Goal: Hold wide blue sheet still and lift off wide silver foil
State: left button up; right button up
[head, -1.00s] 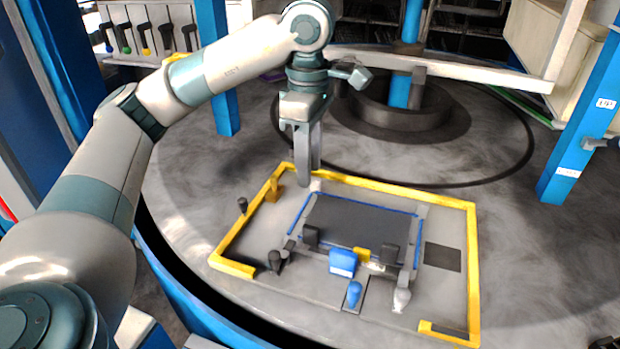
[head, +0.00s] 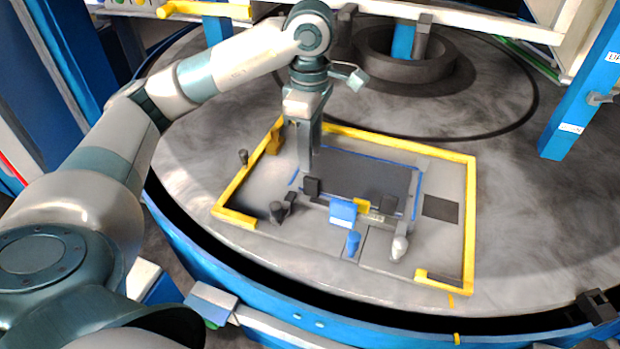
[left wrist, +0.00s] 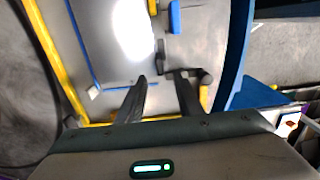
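The wide silver foil (head: 362,175) looks like a dark grey rectangle lying flat in the yellow-edged area. In the left wrist view the foil (left wrist: 105,50) is pale with a bright glare. The wide blue sheet (head: 417,190) shows only as a thin blue border around it, also in the left wrist view (left wrist: 82,48). My left gripper (head: 307,168) points down at the foil's left edge. Whether the tips touch the sheet cannot be told. My right gripper is not in view.
A yellow rail (head: 470,215) surrounds the area. Along the front of the foil stand dark blocks (head: 380,203), a blue block (head: 343,213), a blue peg (head: 353,243) and a pale-topped peg (head: 399,247). A dark square (head: 440,208) lies to the right. The grey round table (head: 530,240) is otherwise open.

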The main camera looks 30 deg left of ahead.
aim_at(310, 178)
pick_arm(q)
notch_tip(310, 178, down, 7)
jog(key=shift+f+p, duration=0.2)
jog(key=shift+p, duration=0.9)
jog(key=shift+f, duration=0.85)
grip_shut()
